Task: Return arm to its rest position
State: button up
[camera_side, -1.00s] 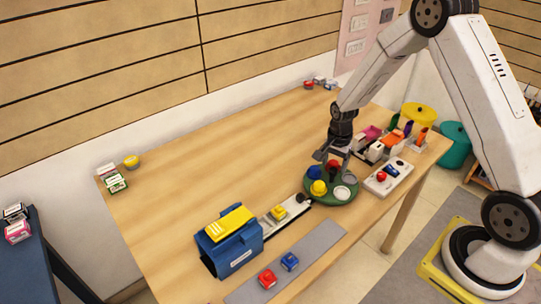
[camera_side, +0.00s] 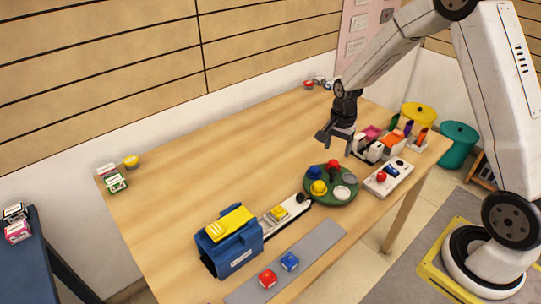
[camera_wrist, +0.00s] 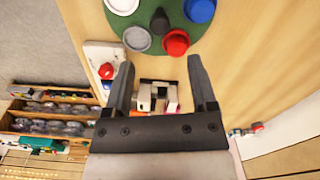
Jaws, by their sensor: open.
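My gripper (camera_side: 335,138) is open and empty. In the side view it hangs above the table, behind the green round plate and apart from it. In the wrist view its two dark fingers (camera_wrist: 161,95) stand wide apart with nothing held between them. The wooden table (camera_side: 215,170) lies below. The green round plate (camera_side: 345,200) carries a blue, a yellow and a red piece and pale discs. The plate also shows at the top of the wrist view (camera_wrist: 160,45).
A white control box (camera_side: 396,184) with a red button and a sorter with colored pieces (camera_side: 372,151) stand right of the gripper. A blue box with a yellow top (camera_side: 240,255) and a grey strip (camera_side: 318,245) are at the front. The table's left middle is clear.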

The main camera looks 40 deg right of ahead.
jog(key=shift+a+r, duration=0.1)
jog(key=s+a+r+n+t, duration=0.1)
jog(key=s+a+r+n, duration=0.2)
jog(key=s+a+n, duration=0.3)
jog(key=s+a+r+n+t, duration=0.1)
jog(key=s+a+r+n, duration=0.2)
jog(key=s+a+n, duration=0.3)
jog(key=s+n, duration=0.1)
jog(key=n, duration=0.2)
jog(key=shift+s+a+r+t, duration=0.15)
jog(key=shift+s+r+t, duration=0.05)
jog(key=shift+r+t, duration=0.1)
